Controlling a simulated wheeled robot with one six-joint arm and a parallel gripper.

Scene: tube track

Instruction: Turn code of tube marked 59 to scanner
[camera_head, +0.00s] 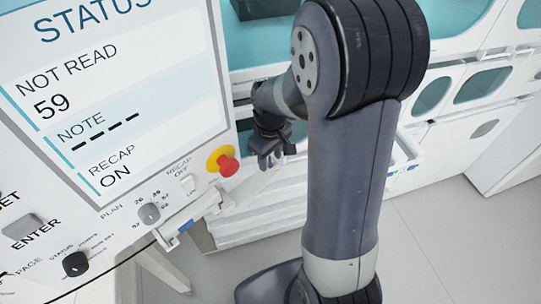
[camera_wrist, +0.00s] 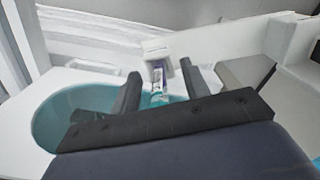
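In the wrist view, a small clear tube (camera_wrist: 157,88) with a bluish-purple mark stands between the two dark fingers of my gripper (camera_wrist: 160,70). A gap shows on both sides of it, so the fingers look open around it and apart from it. A white block (camera_wrist: 157,47) is at its far end; I cannot tell whether this is its cap or a separate part. No number or code is readable on the tube. In the head view, my gripper (camera_head: 270,158) is small and points down beside the panel; the tube is hidden there. I cannot make out the scanner for certain.
The panel screen (camera_head: 120,95) reads STATUS, NOT READ, 59, a dashed NOTE and RECAP ON. A red button (camera_head: 228,165) and a dial (camera_head: 149,213) sit on the panel. A white rack with teal openings (camera_head: 480,85) stands behind. Grey floor (camera_head: 430,225) is clear at right.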

